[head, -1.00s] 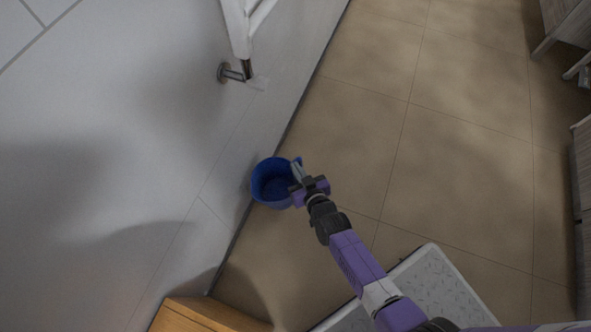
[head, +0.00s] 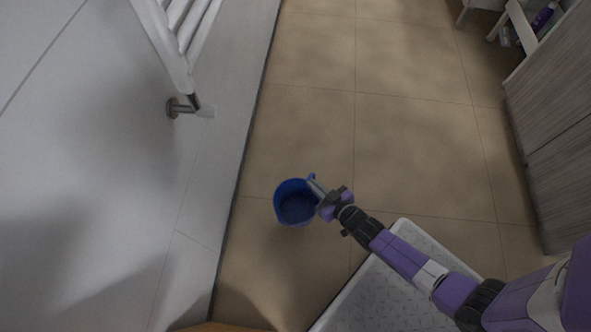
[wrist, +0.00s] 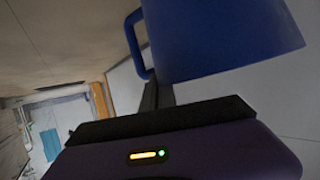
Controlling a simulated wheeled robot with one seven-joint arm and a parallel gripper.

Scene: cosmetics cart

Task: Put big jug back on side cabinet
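The big jug is blue, round and open-topped, with a handle. In the head view the jug (head: 296,203) is at the middle, above the tiled floor, with its dark inside showing. My gripper (head: 317,187) is at the jug's right side, at the rim and handle. In the wrist view the jug (wrist: 225,40) fills the upper right, with its handle (wrist: 137,45) on its left side, close to the gripper. The gripper appears closed on the jug's handle side, and the jug moves with it. The fingertips are mostly hidden. The side cabinet cannot be identified for certain.
A white wall (head: 90,170) with a towel rail (head: 180,45) stands on the left. A grey wood-grain cabinet (head: 555,120) stands on the right, near a white shelf holding a purple bottle (head: 544,15). A white textured tray-like surface (head: 395,290) lies below my arm. The tiled floor between is clear.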

